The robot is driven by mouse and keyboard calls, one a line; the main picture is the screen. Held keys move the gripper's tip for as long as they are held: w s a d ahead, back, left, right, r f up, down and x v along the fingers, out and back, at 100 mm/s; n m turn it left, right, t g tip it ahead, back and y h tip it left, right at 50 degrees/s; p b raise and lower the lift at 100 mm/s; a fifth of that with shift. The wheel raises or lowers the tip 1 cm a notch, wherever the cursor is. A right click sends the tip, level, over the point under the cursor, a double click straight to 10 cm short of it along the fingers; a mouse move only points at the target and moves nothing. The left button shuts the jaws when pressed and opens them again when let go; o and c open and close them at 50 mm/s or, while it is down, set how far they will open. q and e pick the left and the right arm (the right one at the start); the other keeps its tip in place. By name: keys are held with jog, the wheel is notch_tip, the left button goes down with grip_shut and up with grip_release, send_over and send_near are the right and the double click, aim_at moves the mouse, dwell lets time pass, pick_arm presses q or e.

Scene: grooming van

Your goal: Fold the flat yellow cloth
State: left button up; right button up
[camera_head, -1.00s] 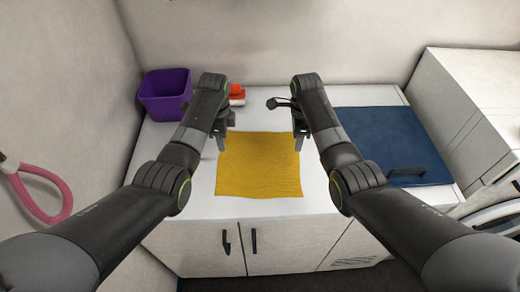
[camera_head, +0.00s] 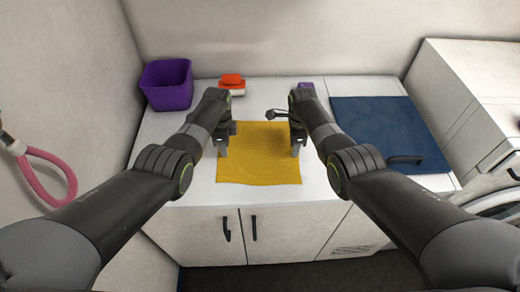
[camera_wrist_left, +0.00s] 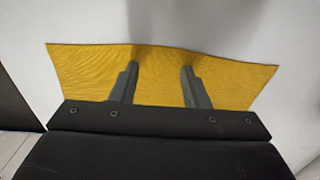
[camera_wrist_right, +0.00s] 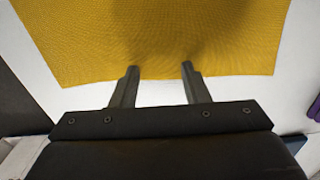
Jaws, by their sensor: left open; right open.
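The yellow cloth (camera_head: 259,160) lies flat and spread out on the white counter. My left gripper (camera_head: 223,152) is at its left edge and my right gripper (camera_head: 297,150) is at its right edge. In the left wrist view, the open fingers (camera_wrist_left: 160,66) are over the cloth (camera_wrist_left: 90,70), with their tips near one edge. In the right wrist view, the open fingers (camera_wrist_right: 160,68) reach just over an edge of the cloth (camera_wrist_right: 160,35). Both grippers are empty. I cannot tell whether the fingertips touch the cloth.
A purple bin (camera_head: 167,86) stands at the back left. An orange and white object (camera_head: 232,84) and a small purple item (camera_head: 306,86) sit at the back. A dark blue mat (camera_head: 385,130) with a black handle-like item (camera_head: 406,160) lies at the right. Counter (camera_head: 270,194) in front is bare.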

pick_arm(q)
jog(key=shift+w+f, duration=0.1)
pick_arm(e)
jog(key=shift+w+f, duration=0.1)
jog(key=shift+f, duration=0.05)
pick_arm(q)
jog(key=shift+f, duration=0.15)
pick_arm(e)
jog(key=shift+f, duration=0.1)
pick_arm(q)
jog(key=shift+c, duration=0.2)
pick_arm(e)
jog(key=shift+c, duration=0.2)
pick_arm(q)
jog(key=shift+s, duration=0.2)
grip_shut()
pick_arm(e)
grip_shut()
